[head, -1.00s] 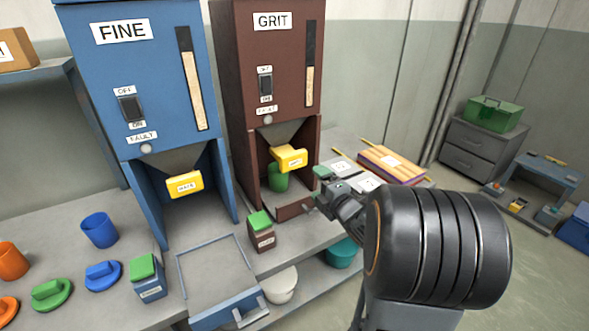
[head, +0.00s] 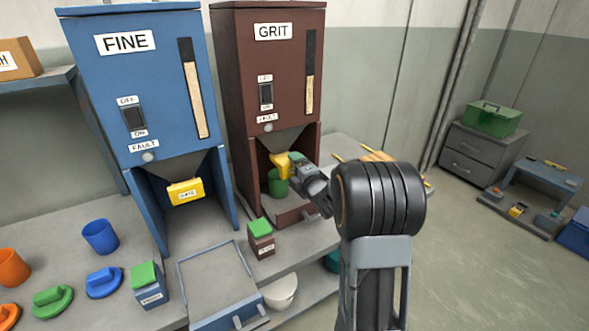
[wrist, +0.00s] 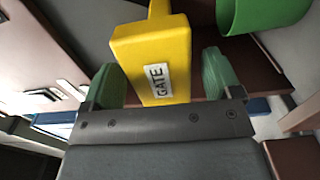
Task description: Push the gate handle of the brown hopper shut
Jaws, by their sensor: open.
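In the wrist view the handle (wrist: 152,55), labelled GATE, lies between the two green fingertips of my gripper (wrist: 166,80). The jaws are open around it; I cannot tell whether either finger touches it. A green cup (head: 277,184) stands below the handle in the hopper's bay, and its rim (wrist: 262,14) shows at the top of the wrist view.
The blue FINE hopper (head: 140,80) with its own yellow handle (head: 185,191) stands to the left. A small brown box with a green lid (head: 261,238) and a grey tray (head: 215,280) sit in front. My arm covers part of the bench's right end.

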